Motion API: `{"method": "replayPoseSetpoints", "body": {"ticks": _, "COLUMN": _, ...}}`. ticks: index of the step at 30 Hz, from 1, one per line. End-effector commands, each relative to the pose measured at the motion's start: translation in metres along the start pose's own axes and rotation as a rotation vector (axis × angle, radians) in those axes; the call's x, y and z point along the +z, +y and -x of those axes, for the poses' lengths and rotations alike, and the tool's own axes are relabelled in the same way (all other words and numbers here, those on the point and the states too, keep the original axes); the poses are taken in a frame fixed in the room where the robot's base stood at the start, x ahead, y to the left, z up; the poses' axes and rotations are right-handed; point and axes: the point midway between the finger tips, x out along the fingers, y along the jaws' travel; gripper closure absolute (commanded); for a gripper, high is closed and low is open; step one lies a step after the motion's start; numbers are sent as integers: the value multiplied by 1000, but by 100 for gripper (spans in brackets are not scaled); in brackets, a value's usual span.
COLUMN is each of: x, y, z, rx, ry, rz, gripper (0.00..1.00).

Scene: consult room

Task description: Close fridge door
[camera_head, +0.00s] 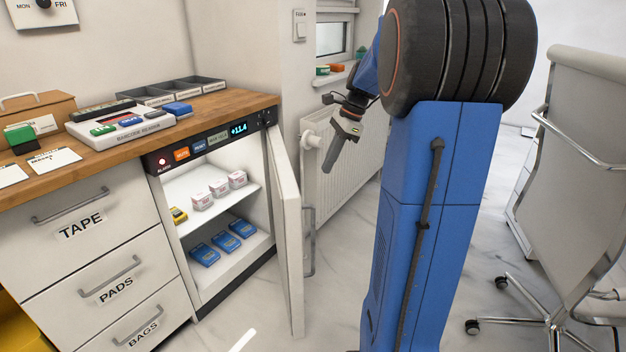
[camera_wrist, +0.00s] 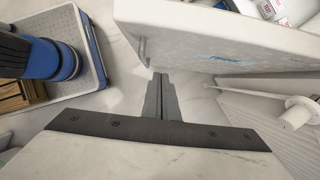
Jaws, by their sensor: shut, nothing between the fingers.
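The fridge (camera_head: 222,232) stands under the wooden counter with its white door (camera_head: 287,225) swung open at the right side. The door has a grey vertical handle (camera_head: 309,243) on its outer face. Inside, white-pink boxes and a yellow item sit on the upper shelf, and blue boxes sit below. My gripper (camera_head: 329,167) is shut and empty, to the right of the door, apart from it in the head view. In the wrist view my gripper (camera_wrist: 162,78) points at floor, with a white panel (camera_wrist: 215,40), likely the door, beyond and to the right.
A white radiator (camera_head: 345,165) with a valve stands on the wall behind my gripper. Drawers (camera_head: 85,225) labelled TAPE, PADS and BAGS are left of the fridge. A grey chair (camera_head: 575,170) stands at the right. The marble floor before the door is mostly clear.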

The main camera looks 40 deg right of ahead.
Motion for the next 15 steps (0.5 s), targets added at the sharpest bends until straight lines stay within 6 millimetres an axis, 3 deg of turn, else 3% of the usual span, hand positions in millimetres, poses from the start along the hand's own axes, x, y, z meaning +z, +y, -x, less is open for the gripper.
{"method": "replayPoseSetpoints", "body": {"ticks": 15, "x": 1, "y": 1, "z": -87, "rx": 4, "ry": 0, "rz": 4, "gripper": 100}}
